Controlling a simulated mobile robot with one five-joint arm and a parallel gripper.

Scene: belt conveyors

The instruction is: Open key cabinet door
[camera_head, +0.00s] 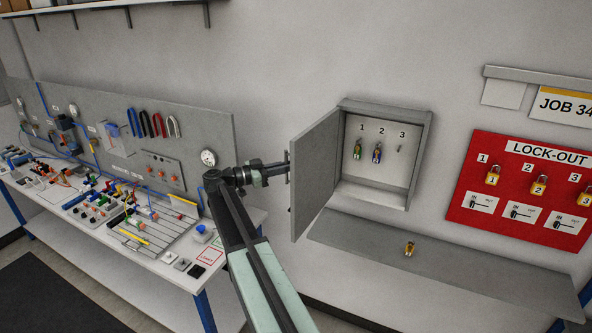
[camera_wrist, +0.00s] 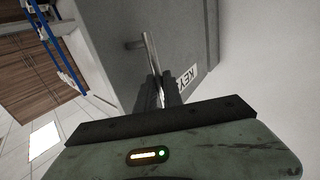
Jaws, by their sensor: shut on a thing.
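The grey key cabinet (camera_head: 424,140) hangs on the wall with its door (camera_head: 316,177) swung well open to the left. Inside, keys hang on hooks under 1 and 2, and the hook under 3 shows no coloured key. My gripper (camera_head: 284,170) is at the outer face of the door, at its left edge. In the wrist view my gripper (camera_wrist: 160,92) is shut on the metal bar handle (camera_wrist: 149,50) of the door. The door's outer face (camera_wrist: 190,28) carries a partly hidden KEY label (camera_wrist: 188,76).
A red lock-out board (camera_head: 460,200) with padlocks is on the wall to the right. A cluttered workbench (camera_head: 150,270) stands left of my arm.

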